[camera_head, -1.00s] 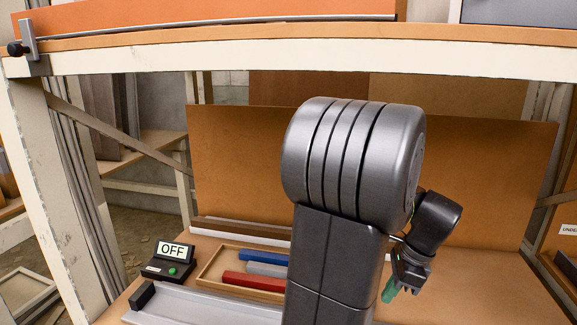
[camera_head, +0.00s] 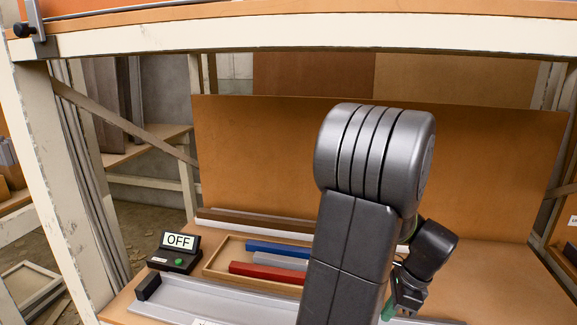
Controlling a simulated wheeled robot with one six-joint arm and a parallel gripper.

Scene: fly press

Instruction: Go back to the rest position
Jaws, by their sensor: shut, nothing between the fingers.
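My gripper (camera_head: 392,309) shows at the lower right, beside my large grey arm link, with its green fingertips pointing down. It is shut and empty, and it is partly hidden by my arm. It is low over the front of the wooden bench top (camera_head: 484,277), near the right part of the grey metal channel. I cannot tell whether the fingertips touch anything.
A wooden tray (camera_head: 213,265) holds blue (camera_head: 279,248), grey (camera_head: 277,260) and red (camera_head: 265,272) bars. A black box with an "OFF" display (camera_head: 180,242) stands left of it. A grey channel (camera_head: 215,303) lies in front. A white-edged shelf beam (camera_head: 290,42) crosses above.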

